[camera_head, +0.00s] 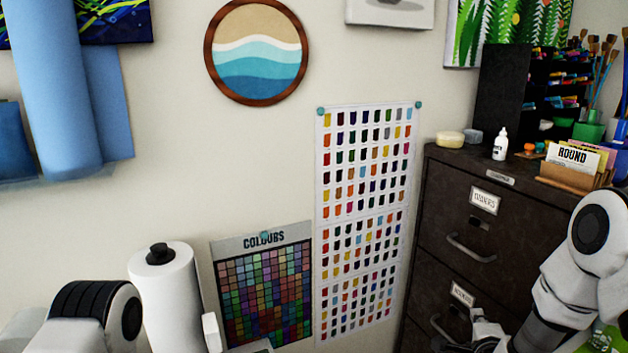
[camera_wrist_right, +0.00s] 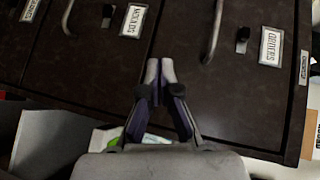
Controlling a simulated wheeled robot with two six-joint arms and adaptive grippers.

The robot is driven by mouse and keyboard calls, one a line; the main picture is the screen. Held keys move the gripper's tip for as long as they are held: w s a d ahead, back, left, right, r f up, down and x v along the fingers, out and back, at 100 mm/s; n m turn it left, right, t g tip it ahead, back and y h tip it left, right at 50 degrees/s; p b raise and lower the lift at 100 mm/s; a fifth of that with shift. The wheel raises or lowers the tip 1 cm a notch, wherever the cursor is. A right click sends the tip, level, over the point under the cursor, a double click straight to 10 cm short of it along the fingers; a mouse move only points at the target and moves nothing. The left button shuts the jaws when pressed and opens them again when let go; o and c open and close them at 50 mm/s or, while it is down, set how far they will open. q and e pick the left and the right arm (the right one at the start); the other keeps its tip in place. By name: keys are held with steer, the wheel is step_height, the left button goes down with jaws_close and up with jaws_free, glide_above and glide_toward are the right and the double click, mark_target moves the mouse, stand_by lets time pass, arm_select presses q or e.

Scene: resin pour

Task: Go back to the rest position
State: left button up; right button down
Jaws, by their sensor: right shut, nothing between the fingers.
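My right gripper (camera_wrist_right: 161,72) is shut and empty in the wrist view, its two fingertips together in front of the dark drawer cabinet (camera_wrist_right: 95,65). In the head view my right arm comes in at the lower right, and part of its gripper end shows low in front of the cabinet (camera_head: 450,205). My left arm shows at the lower left of the head view; I cannot make out its gripper fingers.
The cabinet has metal handles (camera_head: 470,250) that stand out. On its top are a white bottle (camera_head: 500,146), a card holder (camera_head: 572,180) and brushes. A white paper roll (camera_head: 165,290) stands near my left arm. Colour charts (camera_head: 365,170) hang on the wall.

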steer(key=s+a+f+n+g+y, duration=0.2)
steer(key=s+a+f+n+g, duration=0.15)
steer(key=s+f, duration=0.5)
steer(key=s+a+f+n+g+y, duration=0.1)
steer(key=s+a+f+n+g, duration=0.4)
steer(key=f, duration=0.6)
steer(key=s+a+f+n+g+y, duration=0.1)
steer(key=s+n, duration=0.4)
steer(key=s, duration=0.6)
steer(key=s+a+f+n+g+y, duration=0.1)
steer(key=s+a+f+n+g, duration=0.2)
steer(key=s, duration=0.9)
steer(key=f+n+g, duration=0.1)
steer(key=n+g, duration=0.1)
steer(key=n, duration=0.1)
steer(key=shift+f, duration=0.3)
steer(key=shift+a, duration=0.1)
